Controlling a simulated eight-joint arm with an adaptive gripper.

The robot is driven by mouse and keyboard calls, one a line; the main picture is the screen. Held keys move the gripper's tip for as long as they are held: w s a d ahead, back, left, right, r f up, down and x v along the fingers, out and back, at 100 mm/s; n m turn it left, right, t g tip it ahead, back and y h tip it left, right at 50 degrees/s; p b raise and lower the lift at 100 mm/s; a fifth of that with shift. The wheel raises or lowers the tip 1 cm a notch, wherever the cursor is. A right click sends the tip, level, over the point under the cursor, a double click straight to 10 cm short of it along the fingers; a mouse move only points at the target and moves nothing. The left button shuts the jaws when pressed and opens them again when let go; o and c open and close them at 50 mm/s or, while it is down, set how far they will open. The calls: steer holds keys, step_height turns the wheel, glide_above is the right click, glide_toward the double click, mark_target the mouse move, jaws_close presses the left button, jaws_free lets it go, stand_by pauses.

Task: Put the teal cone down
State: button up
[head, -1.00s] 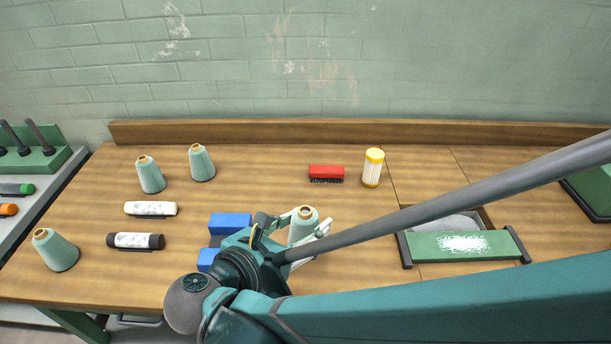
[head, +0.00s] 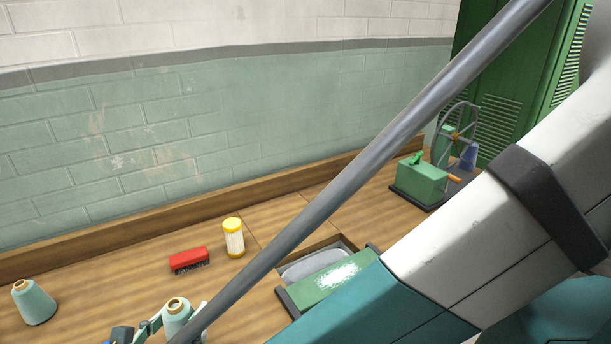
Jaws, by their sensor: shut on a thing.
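The teal cone (head: 176,317) is at the lower left of the head view, upright, with its brown top showing. My gripper (head: 172,322) is shut on it, with one finger on its left and a pale finger on its right. The cone's lower part is cut off by the picture edge and partly hidden by my arm. I cannot tell whether its base touches the table. Another teal cone (head: 34,302) stands upright on the wooden table (head: 110,285) at the far left, apart from my gripper.
A red brush (head: 189,261) and a yellow-capped jar (head: 233,238) stand behind the held cone. To the right is a recess with a green, white-speckled board (head: 334,283). A green machine with a crank (head: 422,181) stands farther back. Bare table lies left of the brush.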

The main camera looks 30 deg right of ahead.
steer(key=w+d+m+g+h+p, duration=0.1)
steer(key=w+d+m+g, duration=0.1)
steer(key=w+d, duration=0.75)
steer(key=w+d+m+g+h, duration=0.2)
steer(key=w+d, duration=0.3)
steer(key=d, duration=1)
steer(key=w+d+m+g+h+p, duration=0.1)
steer(key=w+d+m+g, duration=0.1)
steer(key=w+d, duration=0.8)
steer(key=s+d+m+g, duration=0.1)
steer(key=s+d, duration=0.3)
steer(key=d, duration=1.1)
steer(key=s+d+m+g+h+p, duration=0.1)
steer(key=s+d, duration=0.3)
steer(key=d, duration=1.2)
steer(key=s+d+m+g, duration=0.2)
steer(key=s+d, duration=0.2)
steer(key=d, duration=1.1)
steer(key=shift+s+d+m+g+h+p, duration=0.15)
steer(key=shift+d+m+g+h+p, duration=0.15)
steer(key=shift+m+g+h+p, duration=0.1)
steer(key=shift+r, duration=0.1)
step_height(320, 180, down, 6)
steer(key=b, duration=0.1)
steer(key=shift+b, duration=0.3)
steer(key=shift+f, duration=0.2)
